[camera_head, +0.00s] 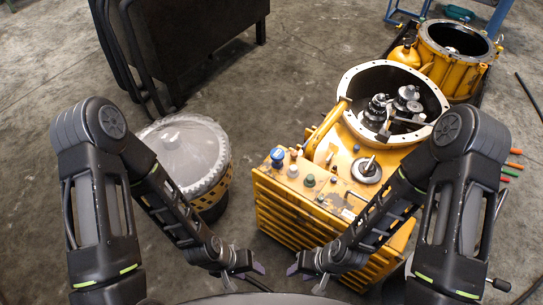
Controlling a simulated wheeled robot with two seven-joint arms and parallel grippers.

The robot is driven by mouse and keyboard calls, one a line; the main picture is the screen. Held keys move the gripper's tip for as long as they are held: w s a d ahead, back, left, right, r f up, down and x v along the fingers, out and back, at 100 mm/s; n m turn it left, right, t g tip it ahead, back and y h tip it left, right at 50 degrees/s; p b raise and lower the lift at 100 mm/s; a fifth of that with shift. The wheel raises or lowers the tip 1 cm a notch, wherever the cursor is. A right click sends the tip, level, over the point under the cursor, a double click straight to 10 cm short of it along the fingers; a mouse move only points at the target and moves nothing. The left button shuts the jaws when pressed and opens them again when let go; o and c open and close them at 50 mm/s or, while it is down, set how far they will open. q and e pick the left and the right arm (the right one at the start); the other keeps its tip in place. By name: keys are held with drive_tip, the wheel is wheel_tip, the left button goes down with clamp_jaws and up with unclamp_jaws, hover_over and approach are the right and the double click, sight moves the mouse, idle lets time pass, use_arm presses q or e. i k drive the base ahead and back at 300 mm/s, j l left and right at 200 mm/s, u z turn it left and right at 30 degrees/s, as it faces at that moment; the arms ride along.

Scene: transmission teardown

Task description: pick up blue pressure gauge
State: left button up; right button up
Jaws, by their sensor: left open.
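The blue pressure gauge (277,154) is a small round blue-topped part. It stands upright on the top left corner of the yellow housing (320,184) in the head view. My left gripper (246,274) is open and empty, below and a little left of the gauge in the picture, well apart from it. My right gripper (305,277) is at the lower middle, facing the left one. Its fingers look spread with nothing between them. Neither gripper touches the housing or the gauge.
Other small fittings, including a green-topped one (309,180), stand close to the gauge. A grey domed drum (184,155) stands left of the housing. An open round casing with gears (357,80) is behind, another yellow casing (468,72) further back. A dark cabinet (205,40) is at upper left.

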sight(277, 155)
drive_tip(key=i+j, duration=0.1)
drive_tip(key=j, duration=0.3)
drive_tip(key=i+j, duration=0.1)
drive_tip(key=j, duration=0.35)
drive_tip(key=i+j, duration=0.1)
drive_tip(key=j, duration=0.3)
drive_tip(key=z, duration=1.75)
